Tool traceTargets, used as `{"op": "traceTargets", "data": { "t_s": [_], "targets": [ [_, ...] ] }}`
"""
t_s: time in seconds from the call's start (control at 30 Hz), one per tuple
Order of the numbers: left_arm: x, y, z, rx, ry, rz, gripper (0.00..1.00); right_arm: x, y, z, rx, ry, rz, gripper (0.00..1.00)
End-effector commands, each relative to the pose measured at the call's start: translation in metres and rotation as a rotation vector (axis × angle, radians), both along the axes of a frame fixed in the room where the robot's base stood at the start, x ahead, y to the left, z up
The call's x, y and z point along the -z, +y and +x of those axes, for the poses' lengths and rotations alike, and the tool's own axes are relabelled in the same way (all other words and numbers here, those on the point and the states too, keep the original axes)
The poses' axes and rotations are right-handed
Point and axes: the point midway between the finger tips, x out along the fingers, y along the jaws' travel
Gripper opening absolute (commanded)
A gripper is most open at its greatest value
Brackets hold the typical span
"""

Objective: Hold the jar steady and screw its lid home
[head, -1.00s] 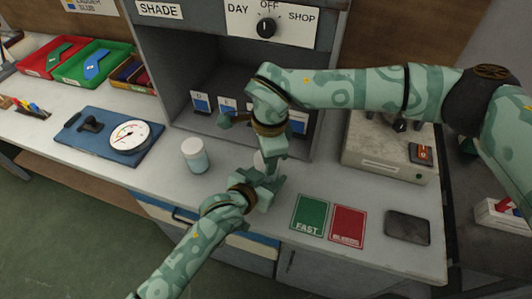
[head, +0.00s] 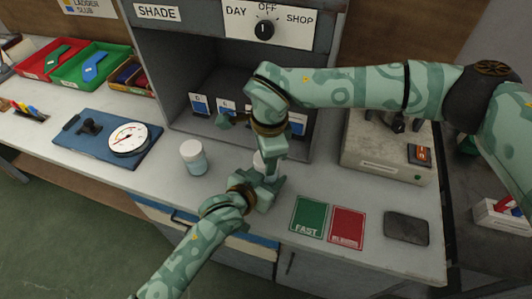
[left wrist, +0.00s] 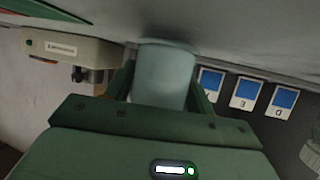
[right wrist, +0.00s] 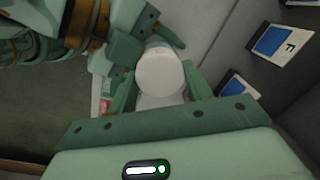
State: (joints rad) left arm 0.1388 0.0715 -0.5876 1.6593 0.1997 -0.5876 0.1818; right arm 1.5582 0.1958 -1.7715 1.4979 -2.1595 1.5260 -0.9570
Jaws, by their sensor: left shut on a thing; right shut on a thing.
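My left gripper (head: 266,188) is shut on a jar, low over the front of the bench. In the left wrist view the pale blue-grey jar (left wrist: 163,75) stands between its fingers. My right gripper (head: 271,166) comes down from above and is shut on the white lid, whose edge shows in the head view (head: 258,161). In the right wrist view the round lid (right wrist: 160,73) lies between the fingers, seen from above. The grippers hide most of the jar in the head view. I cannot see the seam between lid and jar.
Another white-lidded jar (head: 194,157) stands to the left. A blue board with a dial gauge (head: 129,138) lies further left. Green (head: 309,215) and red (head: 347,227) cards and a dark pad (head: 406,228) lie to the right. A shade cabinet (head: 175,75) stands behind.

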Motion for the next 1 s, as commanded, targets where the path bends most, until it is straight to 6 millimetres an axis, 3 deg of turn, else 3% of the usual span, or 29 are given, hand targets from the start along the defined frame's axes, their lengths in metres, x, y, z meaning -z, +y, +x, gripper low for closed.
{"op": "traceTargets", "data": {
  "t_s": [0.03,1.0],
  "targets": [
    [-0.0215,-0.0026,0.0098,-0.008,-0.039,-0.037,0.13,0.0118,-0.003,-0.0104,-0.002,0.031,-0.017,0.18],
    [-0.0215,-0.0023,0.01,-0.009,-0.039,-0.037,0.13,0.0182,-0.003,-0.0125,-0.001,0.031,-0.027,0.18]
  ]
}}
